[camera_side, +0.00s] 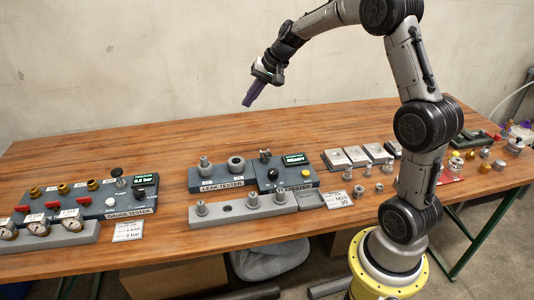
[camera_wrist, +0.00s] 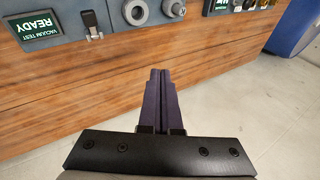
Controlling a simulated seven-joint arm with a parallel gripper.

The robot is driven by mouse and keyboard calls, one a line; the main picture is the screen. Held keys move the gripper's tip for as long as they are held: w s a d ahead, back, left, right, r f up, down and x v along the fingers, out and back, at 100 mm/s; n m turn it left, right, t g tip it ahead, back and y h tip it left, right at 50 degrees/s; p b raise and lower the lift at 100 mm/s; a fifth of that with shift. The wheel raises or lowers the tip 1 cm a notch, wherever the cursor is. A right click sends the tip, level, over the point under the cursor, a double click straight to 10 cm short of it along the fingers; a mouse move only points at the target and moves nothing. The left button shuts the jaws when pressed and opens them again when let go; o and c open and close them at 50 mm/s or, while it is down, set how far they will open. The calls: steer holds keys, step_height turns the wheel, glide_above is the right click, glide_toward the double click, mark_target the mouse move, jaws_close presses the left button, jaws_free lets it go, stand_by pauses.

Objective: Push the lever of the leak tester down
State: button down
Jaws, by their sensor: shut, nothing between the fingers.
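The leak tester (camera_side: 222,184) is a grey unit in the middle of the bench, with upright fittings on its left part and a control box on its right. Its lever (camera_side: 265,156) is small with a dark top, left of the lit READY screen (camera_side: 294,160). In the wrist view the lever (camera_wrist: 92,26) lies between the upside-down screen (camera_wrist: 38,30) and a round port (camera_wrist: 135,12). My gripper (camera_side: 247,104) is high above the bench, well apart from the lever. Its purple fingers (camera_wrist: 160,74) are together, with nothing between them.
A gauge tester (camera_side: 98,205) with gauges stands at the left. A grey rail (camera_side: 240,208) with fittings lies in front of the leak tester. Metal plates (camera_side: 355,156) and small fittings lie to its right. The wooden bench (camera_side: 140,145) behind is clear.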

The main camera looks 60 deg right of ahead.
steer(key=m+g, duration=0.1)
glide_above(267, 153)
steer(key=w+d, duration=0.4)
step_height(267, 153, down, 7)
steer(key=shift+s+r+m, duration=0.15)
steer(key=shift+s+m, duration=0.15)
steer(key=shift+s, duration=0.1)
steer(key=shift+s+a+f, duration=0.5)
steer(key=shift+f, duration=0.8)
steer(key=shift+s+a+f, duration=0.45)
steer(key=shift+a+f, duration=0.05)
steer(key=shift+f, duration=0.8)
steer(key=shift+s+a+f, duration=0.5)
steer(key=shift+f, duration=0.8)
steer(key=shift+f, duration=0.1)
steer(key=shift+s+a+f, duration=0.1)
steer(key=shift+s+f, duration=0.05)
steer(key=shift+f, duration=0.1)
steer(key=shift+s+a+f, duration=0.25)
steer(key=shift+f, duration=0.35)
steer(key=shift+s+a+f, duration=0.2)
steer(key=shift+f, duration=0.35)
